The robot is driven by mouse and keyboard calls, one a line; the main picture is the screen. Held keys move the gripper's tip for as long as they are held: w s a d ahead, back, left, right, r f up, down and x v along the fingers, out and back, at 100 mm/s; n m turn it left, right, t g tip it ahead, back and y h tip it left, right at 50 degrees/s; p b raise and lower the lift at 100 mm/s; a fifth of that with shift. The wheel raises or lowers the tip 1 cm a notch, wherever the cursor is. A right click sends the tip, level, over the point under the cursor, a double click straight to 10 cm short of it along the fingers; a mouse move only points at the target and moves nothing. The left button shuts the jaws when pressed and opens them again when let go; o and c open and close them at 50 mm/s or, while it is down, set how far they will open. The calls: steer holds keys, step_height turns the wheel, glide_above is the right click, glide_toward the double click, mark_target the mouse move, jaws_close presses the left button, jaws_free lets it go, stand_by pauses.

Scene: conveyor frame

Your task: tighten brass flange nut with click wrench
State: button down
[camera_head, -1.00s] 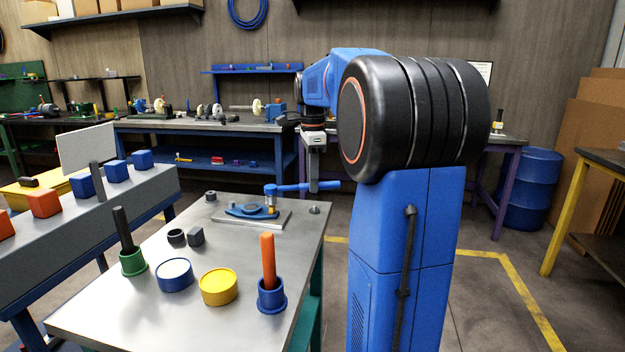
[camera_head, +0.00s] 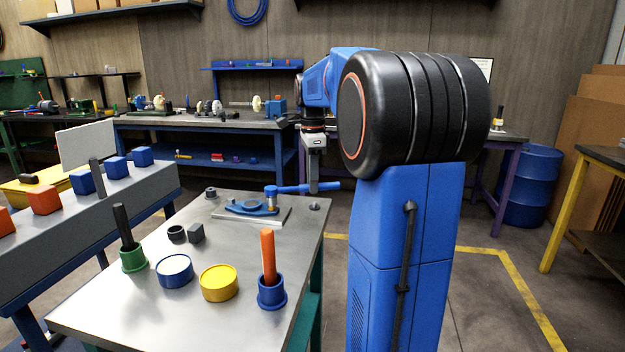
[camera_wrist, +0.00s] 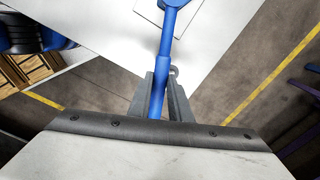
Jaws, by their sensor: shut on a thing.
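The blue click wrench (camera_head: 300,188) is over the blue flange fixture (camera_head: 247,207) on its pale plate, near the back right of the table. Its head (camera_head: 271,193) stands upright at the fixture's right end, and its handle runs right, roughly level. My gripper (camera_head: 313,188) points down, shut on the handle. In the wrist view my gripper (camera_wrist: 162,98) has a finger on each side of the blue handle (camera_wrist: 165,65), which runs up to the wrench head (camera_wrist: 175,3) at the top edge. The brass nut is not clearly visible; the wrench head covers that spot.
A small grey ring part (camera_head: 315,206) lies near the table's right edge. A conveyor frame (camera_head: 100,200) runs along the left.

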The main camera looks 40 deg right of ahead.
steer(key=shift+f, duration=0.55)
stand_by(0.4)
steer(key=shift+s+a+m, duration=0.45)
steer(key=shift+s+m, duration=0.15)
steer(key=shift+m, duration=0.05)
steer(key=shift+s+a+m, duration=0.4)
steer(key=shift+s+m, duration=0.2)
steer(key=shift+m, duration=0.05)
steer(key=shift+s+a+m, duration=0.45)
steer(key=shift+a+m, duration=0.05)
steer(key=shift+m, duration=0.2)
steer(key=shift+r, duration=2.6)
